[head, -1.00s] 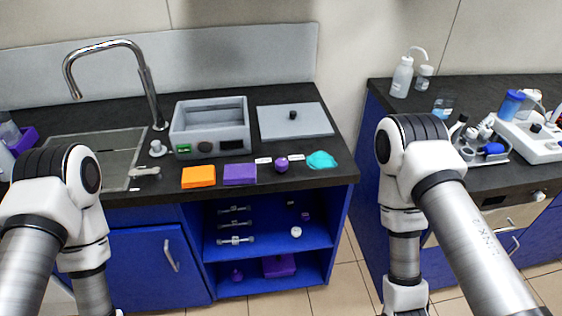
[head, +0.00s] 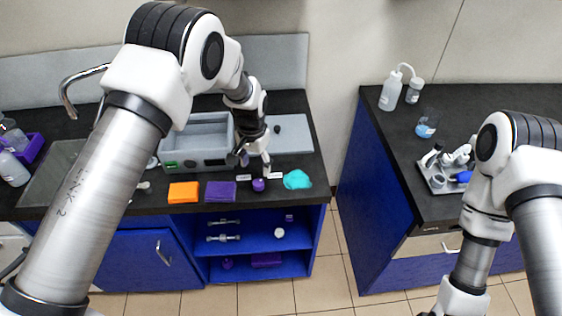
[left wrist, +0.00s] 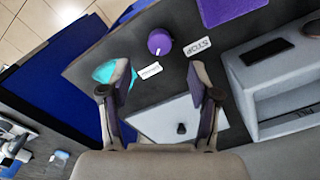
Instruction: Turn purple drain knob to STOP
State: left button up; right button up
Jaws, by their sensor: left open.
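The purple drain knob (head: 258,185) sits near the counter's front edge; it shows as a round knob with a pale mark in the left wrist view (left wrist: 160,42). A white label reading STOP (left wrist: 197,48) lies to one side of it there, and a second small label (left wrist: 150,70), too small to read, lies below it. My left gripper (head: 256,165) is open and empty, just above and behind the knob. In the left wrist view its spread fingers (left wrist: 158,80) point toward the knob, which lies beyond the tips.
A grey box (head: 197,148) stands left of my left gripper and a flat grey plate (head: 293,135) behind it. Orange (head: 184,192), purple (head: 221,191) and teal (head: 298,180) cloths flank the knob. The sink (head: 50,175) is at left.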

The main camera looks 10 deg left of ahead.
aim_at(258, 183)
pick_arm(q)
jog(key=w+f, duration=0.2)
jog(key=f, duration=0.1)
jog(key=shift+d+p, duration=0.2)
jog(key=shift+p, duration=0.15)
jog(key=s+f, duration=0.1)
jog(key=s+f+p, duration=0.1)
jog(key=f, duration=0.1)
jog(key=shift+s+a+f+p, duration=0.1)
jog(key=shift+p, duration=0.2)
jog(key=shift+w+f, duration=0.2)
jog(key=shift+f, duration=0.3)
jog(key=shift+w+f, duration=0.15)
jog(key=shift+f, duration=0.3)
jog(key=shift+w+f, duration=0.2)
jog(key=shift+w, duration=0.05)
jog(key=shift+s+r, duration=0.2)
jog(key=shift+s, duration=0.1)
jog(key=c, duration=1)
jog(key=shift+c, duration=0.8)
pick_arm(e)
jog(key=shift+w+d+r, duration=0.1)
jog(key=shift+w+r, duration=0.05)
jog(key=shift+r, duration=0.4)
jog(key=shift+w+r, duration=0.1)
jog(key=shift+r, duration=0.45)
